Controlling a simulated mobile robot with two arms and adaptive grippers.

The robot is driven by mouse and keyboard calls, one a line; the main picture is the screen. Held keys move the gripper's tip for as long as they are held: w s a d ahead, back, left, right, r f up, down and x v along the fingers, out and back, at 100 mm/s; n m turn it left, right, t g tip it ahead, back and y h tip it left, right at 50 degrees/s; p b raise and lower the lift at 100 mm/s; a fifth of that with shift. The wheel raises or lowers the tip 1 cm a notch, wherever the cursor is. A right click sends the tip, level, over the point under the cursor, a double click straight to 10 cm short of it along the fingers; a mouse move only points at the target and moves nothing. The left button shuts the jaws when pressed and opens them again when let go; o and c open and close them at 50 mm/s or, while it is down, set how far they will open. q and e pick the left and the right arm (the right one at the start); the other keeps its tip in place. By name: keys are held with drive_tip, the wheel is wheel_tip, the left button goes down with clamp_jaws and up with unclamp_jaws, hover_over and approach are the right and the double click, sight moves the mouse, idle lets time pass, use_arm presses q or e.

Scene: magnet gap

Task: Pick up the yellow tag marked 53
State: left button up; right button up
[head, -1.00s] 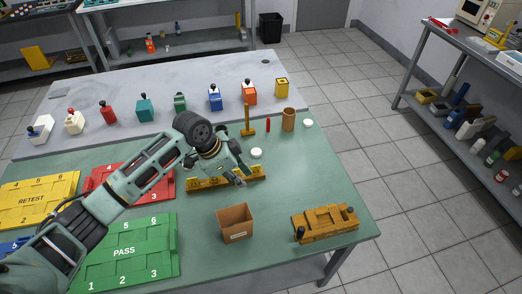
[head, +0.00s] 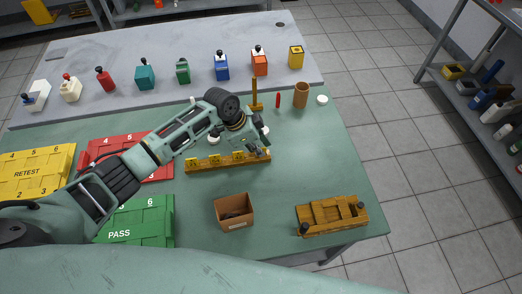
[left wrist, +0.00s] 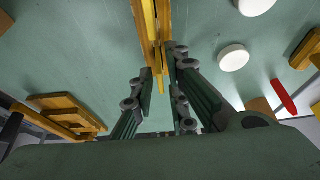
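A wooden rack (head: 228,165) on the green table holds several yellow tags (head: 215,159) in a row. Their numbers are too small to read, so I cannot tell which is 53. My left gripper (head: 259,153) is at the right end of the rack, just over it, and hides part of that end. In the left wrist view its fingers (left wrist: 165,78) stand apart on either side of a thin yellow tag edge (left wrist: 160,84) in line with the rack (left wrist: 157,25). I cannot tell whether they touch it. My right gripper is not in view.
An open brown box (head: 234,213) and a wooden fixture (head: 332,216) stand at the front. A wooden post (head: 256,94), a brown cup (head: 301,95) and a red stick (head: 278,101) stand behind the rack.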

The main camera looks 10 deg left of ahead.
use_arm(q)
drive_tip(key=shift+w+d+f, duration=0.1)
drive_tip(key=shift+f, duration=0.25)
clamp_jaws()
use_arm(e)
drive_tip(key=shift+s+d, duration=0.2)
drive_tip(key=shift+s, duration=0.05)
use_arm(q)
drive_tip(key=shift+r, duration=0.2)
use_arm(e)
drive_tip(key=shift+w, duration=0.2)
